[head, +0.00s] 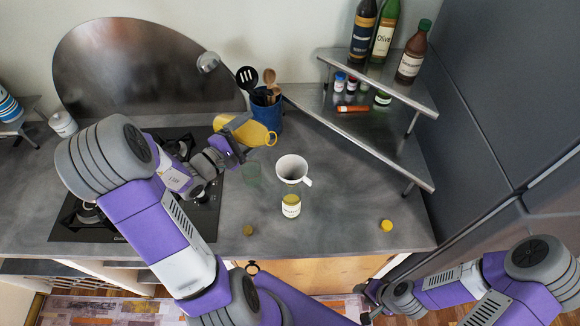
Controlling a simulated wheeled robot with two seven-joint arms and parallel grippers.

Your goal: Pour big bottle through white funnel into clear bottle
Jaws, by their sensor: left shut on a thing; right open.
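The white funnel (292,168), with a small side handle, is upright near the counter's middle. It appears to sit over the mouth of a small clear bottle (291,207) with a pale label and yellow contents; the bottle's neck is hidden. The big bottle (252,133) looks yellow and has a loop handle. It is tilted behind my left gripper (234,148), left of and behind the funnel and apart from it. My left gripper is shut on it, though the contact is partly hidden. My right gripper (370,302) is open and empty, low in front of the counter.
A greenish clear glass (251,174) stands left of the funnel. A yellow cap (386,226) and an olive cap (248,231) lie on the counter. A blue utensil holder (267,118) stands behind. A corner shelf (395,143) bears bottles and jars. The counter right of the funnel is clear.

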